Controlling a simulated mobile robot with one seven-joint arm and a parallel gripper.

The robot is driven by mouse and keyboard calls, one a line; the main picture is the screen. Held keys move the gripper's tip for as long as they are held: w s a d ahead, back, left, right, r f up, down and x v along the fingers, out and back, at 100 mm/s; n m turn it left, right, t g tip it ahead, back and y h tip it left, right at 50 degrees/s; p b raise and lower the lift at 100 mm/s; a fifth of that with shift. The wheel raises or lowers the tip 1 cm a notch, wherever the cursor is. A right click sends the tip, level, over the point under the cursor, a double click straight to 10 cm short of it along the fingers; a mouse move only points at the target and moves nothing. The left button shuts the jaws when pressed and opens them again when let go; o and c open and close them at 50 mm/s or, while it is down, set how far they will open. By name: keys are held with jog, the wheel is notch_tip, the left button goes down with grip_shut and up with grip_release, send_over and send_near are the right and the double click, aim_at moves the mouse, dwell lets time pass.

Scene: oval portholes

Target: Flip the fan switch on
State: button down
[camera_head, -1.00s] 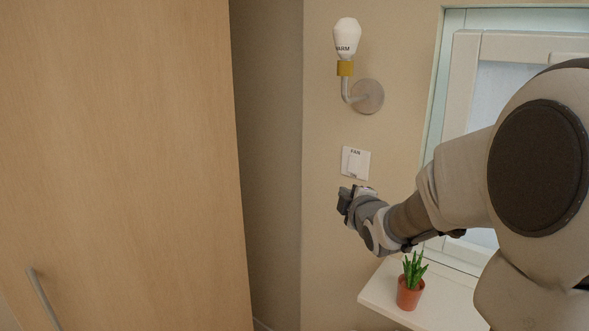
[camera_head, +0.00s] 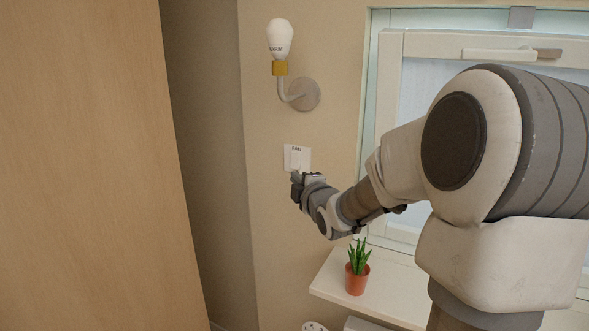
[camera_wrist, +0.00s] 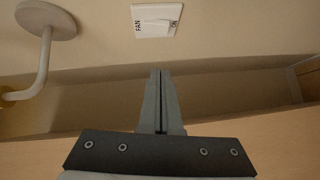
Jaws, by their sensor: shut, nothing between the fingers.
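The fan switch (camera_head: 297,158) is a white square plate on the beige wall, below the lamp, with a small "FAN" label. In the wrist view the switch (camera_wrist: 157,20) is at the top centre, with "FAN" on one side and "ON" on the other of its rocker. My gripper (camera_head: 297,180) is at the plate's lower edge in the head view and partly overlaps it. In the wrist view my gripper (camera_wrist: 160,72) has its two fingers together and empty, with a strip of wall visible between the tips and the plate. I cannot tell whether it touches the wall.
A wall lamp (camera_head: 303,94) with a white bulb is above the switch. A wooden cabinet (camera_head: 80,170) stands at the left. A window (camera_head: 430,45) is at the right, above a white shelf (camera_head: 335,275) with a potted plant (camera_head: 357,277).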

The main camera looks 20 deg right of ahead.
jog(key=p, duration=0.1)
send_near(291, 167)
jog(key=w+a, duration=0.2)
jog(key=w, duration=0.2)
jog(key=shift+w+d+p, duration=0.55)
jog(key=shift+w+d, duration=0.45)
jog(key=shift+d, duration=0.35)
jog(key=shift+f, duration=0.15)
jog(key=f+b, duration=0.1)
jog(key=b, duration=0.2)
jog(key=shift+w, duration=0.15)
jog(key=shift+d+r, duration=0.1)
jog(key=shift+r, duration=0.2)
jog(key=shift+f, duration=0.1)
